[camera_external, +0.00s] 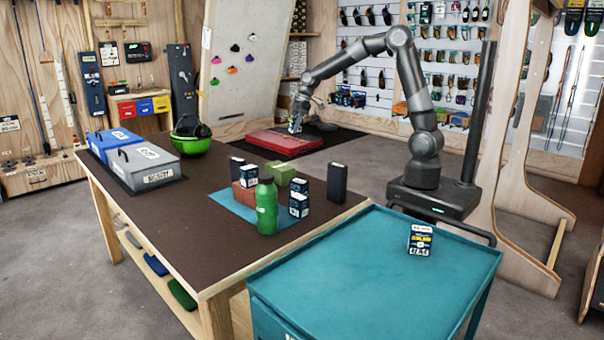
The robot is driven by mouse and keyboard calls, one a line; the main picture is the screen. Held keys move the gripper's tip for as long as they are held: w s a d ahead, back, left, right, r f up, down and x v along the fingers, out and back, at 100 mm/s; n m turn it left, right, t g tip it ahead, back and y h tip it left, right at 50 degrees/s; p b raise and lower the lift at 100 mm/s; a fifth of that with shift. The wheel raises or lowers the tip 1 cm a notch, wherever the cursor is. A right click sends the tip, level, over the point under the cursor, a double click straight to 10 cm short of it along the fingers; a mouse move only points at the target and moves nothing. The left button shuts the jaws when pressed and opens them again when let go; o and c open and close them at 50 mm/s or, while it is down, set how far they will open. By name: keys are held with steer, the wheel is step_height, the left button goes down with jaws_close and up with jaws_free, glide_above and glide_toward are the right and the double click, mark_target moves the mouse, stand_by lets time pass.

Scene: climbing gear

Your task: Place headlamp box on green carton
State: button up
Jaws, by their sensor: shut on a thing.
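A green carton (280,173) stands on the brown table (170,215), among several small boxes at its right part. My gripper (296,124) is raised at the far side of the table and appears in front of the red pad. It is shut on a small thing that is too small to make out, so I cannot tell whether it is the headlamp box. Dark boxes with white labels, one stacked on another (299,204), stand right of the green bottle. A similar labelled box (420,239) stands upright on the teal cart. Which box is the headlamp box is not readable.
A green bottle (267,206) stands before the carton, with a reddish box (248,176) and a tall dark box (337,182) nearby. A green helmet (191,138) and grey case (146,167) sit farther left. The table's middle is clear. The teal cart (350,285) stands in front.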

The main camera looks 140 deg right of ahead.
steer(key=w+f, duration=0.2)
steer(key=w, duration=0.2)
steer(key=w+a+f, duration=0.1)
steer(key=w+f, duration=0.2)
steer(key=w+a+f, duration=0.1)
steer(key=w+f, duration=0.2)
steer(key=w, duration=0.1)
steer(key=shift+w, duration=0.3)
steer(key=shift+f, duration=1.95)
steer(key=shift+f, duration=0.1)
steer(key=o, duration=1)
steer(key=v, duration=1.2)
steer(key=shift+s+a, duration=0.1)
